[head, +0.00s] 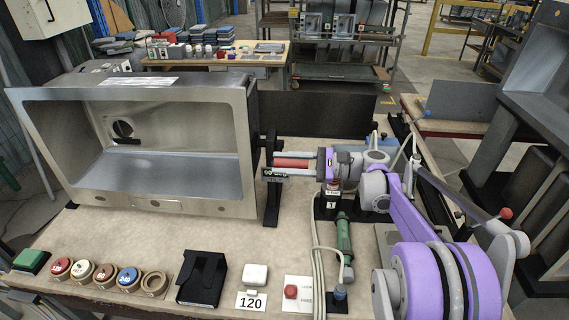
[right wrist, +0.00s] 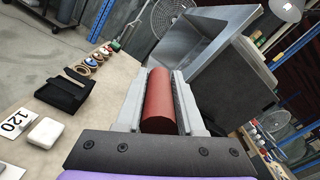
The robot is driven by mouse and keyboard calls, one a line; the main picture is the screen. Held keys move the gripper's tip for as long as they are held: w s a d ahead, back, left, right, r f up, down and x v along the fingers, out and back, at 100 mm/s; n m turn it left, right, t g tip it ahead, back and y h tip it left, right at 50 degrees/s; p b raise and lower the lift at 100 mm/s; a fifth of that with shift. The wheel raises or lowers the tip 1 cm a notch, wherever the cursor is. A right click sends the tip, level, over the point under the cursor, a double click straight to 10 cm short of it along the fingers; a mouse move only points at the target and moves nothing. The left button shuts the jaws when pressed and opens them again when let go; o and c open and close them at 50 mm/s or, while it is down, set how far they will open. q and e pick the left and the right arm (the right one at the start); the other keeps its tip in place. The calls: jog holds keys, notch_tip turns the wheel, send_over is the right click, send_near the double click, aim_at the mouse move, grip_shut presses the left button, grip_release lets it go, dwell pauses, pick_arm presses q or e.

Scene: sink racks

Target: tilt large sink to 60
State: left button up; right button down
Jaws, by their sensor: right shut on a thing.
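The large sink (head: 245,150) is a grey metal basin standing tilted on its side at the left of the table, its open face toward me and its drain hole at the back left. It also shows at the top of the right wrist view (right wrist: 190,45). A dark bracket (head: 271,180) stands at its right side. My right gripper (head: 290,167) is shut on a red cylindrical handle (right wrist: 158,100) just right of the sink. The handle's link to the sink is partly hidden. My left gripper is not in view.
On the table's front edge lie a green button (head: 31,259), several round coloured discs (head: 82,270), a black holder (head: 202,278), a white box (head: 255,274) and a 120 card (head: 251,301). A green tool (head: 344,245) with a cable lies near my right arm. The table's middle is clear.

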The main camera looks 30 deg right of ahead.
jog(key=shift+w+d+r+m+p, duration=0.1)
jog(key=shift+w+r+m+p, duration=0.1)
jog(key=shift+r, duration=0.2)
jog(key=shift+w+d+r+m+p, duration=0.1)
jog(key=shift+r+m+p, duration=0.1)
jog(key=shift+r, duration=0.2)
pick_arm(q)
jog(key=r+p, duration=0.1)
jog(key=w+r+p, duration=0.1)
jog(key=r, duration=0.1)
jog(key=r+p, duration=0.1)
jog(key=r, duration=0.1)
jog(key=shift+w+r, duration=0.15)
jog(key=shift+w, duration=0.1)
pick_arm(e)
jog(key=w+d+r+m, duration=0.2)
jog(key=w+r+m, duration=0.1)
jog(key=r, duration=0.3)
jog(key=shift+w+d+r, duration=0.3)
jog(key=shift+w+d, duration=0.05)
jog(key=shift+w, duration=0.4)
jog(key=c, duration=0.6)
grip_release()
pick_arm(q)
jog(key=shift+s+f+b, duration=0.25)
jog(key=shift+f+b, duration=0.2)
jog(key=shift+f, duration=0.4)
pick_arm(e)
jog(key=v, duration=1.1)
